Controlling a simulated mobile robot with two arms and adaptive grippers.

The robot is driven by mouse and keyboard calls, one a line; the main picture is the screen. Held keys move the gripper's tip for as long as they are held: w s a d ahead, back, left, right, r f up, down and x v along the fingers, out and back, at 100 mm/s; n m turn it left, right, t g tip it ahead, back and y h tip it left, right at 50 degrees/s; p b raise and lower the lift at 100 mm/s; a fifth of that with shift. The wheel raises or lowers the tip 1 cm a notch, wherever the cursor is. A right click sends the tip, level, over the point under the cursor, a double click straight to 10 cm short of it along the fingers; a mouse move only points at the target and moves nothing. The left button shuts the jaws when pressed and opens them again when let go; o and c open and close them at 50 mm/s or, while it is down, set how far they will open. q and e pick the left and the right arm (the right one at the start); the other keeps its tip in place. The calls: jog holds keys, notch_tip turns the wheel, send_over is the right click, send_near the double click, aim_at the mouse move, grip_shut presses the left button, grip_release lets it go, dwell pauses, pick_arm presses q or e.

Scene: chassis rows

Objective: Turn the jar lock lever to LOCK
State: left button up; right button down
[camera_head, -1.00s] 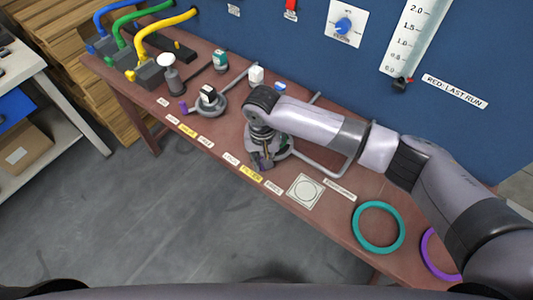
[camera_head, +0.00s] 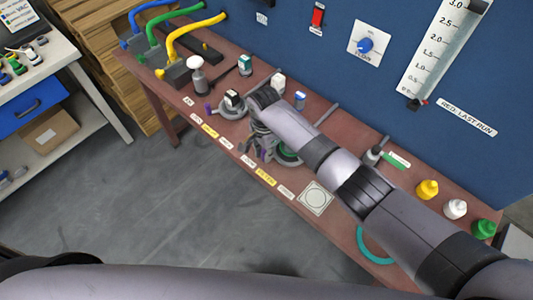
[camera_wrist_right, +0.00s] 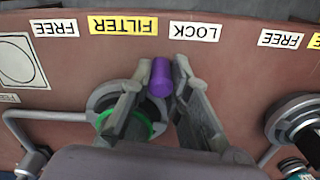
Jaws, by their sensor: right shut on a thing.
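My right gripper (camera_head: 259,152) reaches down over the jar base near the table's front edge. In the right wrist view my right gripper (camera_wrist_right: 160,82) is shut on the purple lever grip (camera_wrist_right: 160,76), one finger on each side. A FREE label (camera_wrist_right: 55,28) is on the other side of FILTER. The round jar base with a green ring (camera_wrist_right: 140,122) is partly hidden by a finger. My left gripper is not in view.
A second jar station with a purple lever (camera_head: 208,107) stands to the left on the table, with its own labels (camera_head: 209,131). A teal ring (camera_head: 374,249) lies at the right. Bottles (camera_head: 455,209) stand near the blue back panel (camera_head: 330,80). The floor in front is clear.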

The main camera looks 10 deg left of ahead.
jog(key=shift+w+r, duration=0.1)
jog(key=shift+w, duration=0.15)
dwell(0.3)
jog(key=c, duration=1.5)
grip_release()
jog(key=shift+r, duration=0.1)
notch_tip(320, 180, up, 12)
jog(key=shift+f, duration=0.15)
